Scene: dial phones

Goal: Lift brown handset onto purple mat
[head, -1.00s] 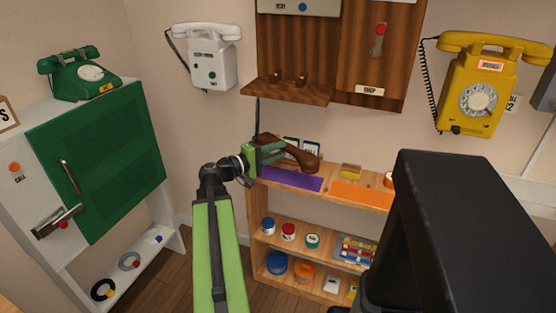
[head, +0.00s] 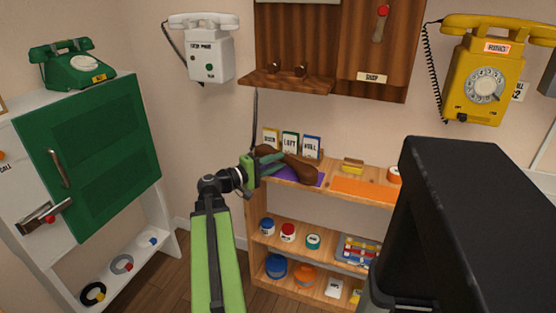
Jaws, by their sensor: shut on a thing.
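The brown handset (head: 303,171) is over the purple mat (head: 313,180) on the wooden shelf top. It lies slanted, its right end low at the mat and its left end up by my gripper. My gripper (head: 272,160) is shut on the handset near its left part. The handset and gripper hide much of the mat. I cannot tell whether the handset rests fully on the mat or is still held just above it. A dark cord (head: 255,120) hangs down to the handset from the wooden wall panel.
Upright cards (head: 290,145) stand behind the mat. An orange mat (head: 362,189) lies to its right, with a yellow block (head: 353,165) behind. The wooden panel's ledge (head: 287,82) juts out above. A green cabinet door (head: 95,155) stands at left.

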